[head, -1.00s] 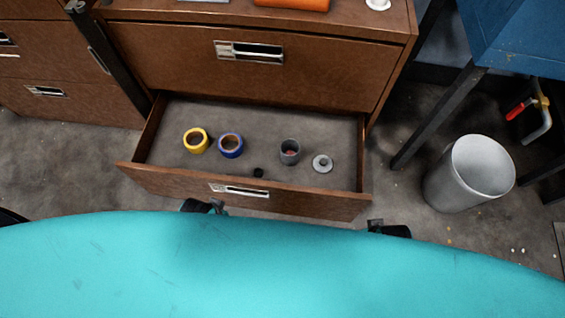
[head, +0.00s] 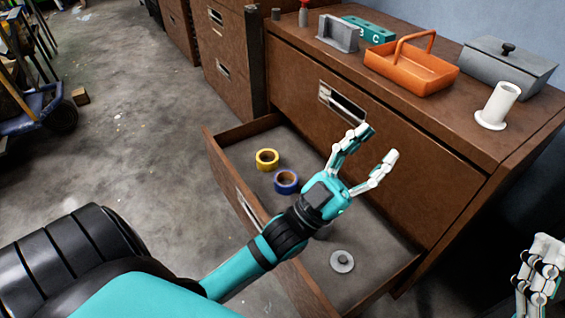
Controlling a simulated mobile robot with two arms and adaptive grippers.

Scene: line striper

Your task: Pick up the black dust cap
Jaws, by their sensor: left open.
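The black dust cap is not visible now; the small black piece seen earlier near the front of the open drawer (head: 375,250) is likely hidden behind my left arm. My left gripper (head: 378,144) is open and empty, above the drawer with its fingers pointing up toward the cabinet front. My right gripper (head: 540,268) is at the lower right edge, outside the drawer and partly cut off; its jaw opening is unclear.
A grey cup is mostly covered by my arm. The cabinet top holds an orange basket (head: 412,85), grey lidded box (head: 507,68) and white flanged tube (head: 498,106).

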